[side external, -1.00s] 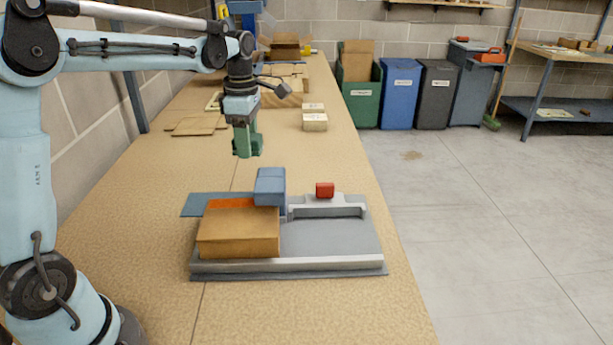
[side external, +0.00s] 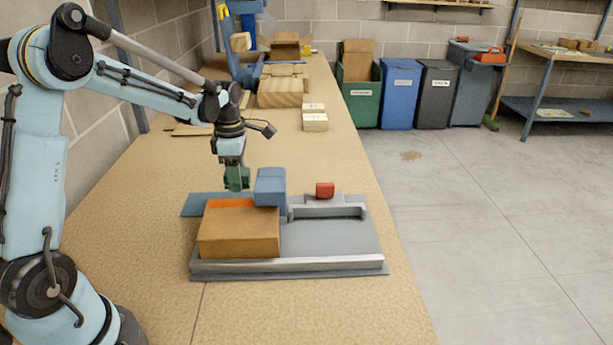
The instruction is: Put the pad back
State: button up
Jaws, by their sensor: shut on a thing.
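My gripper (side external: 237,180), with green fingers, points down just above and behind the grey fixture. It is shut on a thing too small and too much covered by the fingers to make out. I cannot tell which thing here is the pad. A brown carton (side external: 238,234) with an orange strip (side external: 232,203) on top sits on the left of the grey fixture (side external: 330,240). A blue block (side external: 270,187) stands behind the carton's right corner. A small red block (side external: 325,190) sits on the raised ledge at the fixture's back right.
The fixture stands on a long tan bench (side external: 330,160). Small pale boxes (side external: 314,122) stand further back, and a wooden carton (side external: 280,92) is behind them at left. A block wall runs along the left. The bench between my gripper and the pale boxes is clear.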

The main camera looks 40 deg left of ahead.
jog(key=shift+f, duration=2.6)
jog(key=shift+f, duration=0.1)
jog(key=o, duration=1.1)
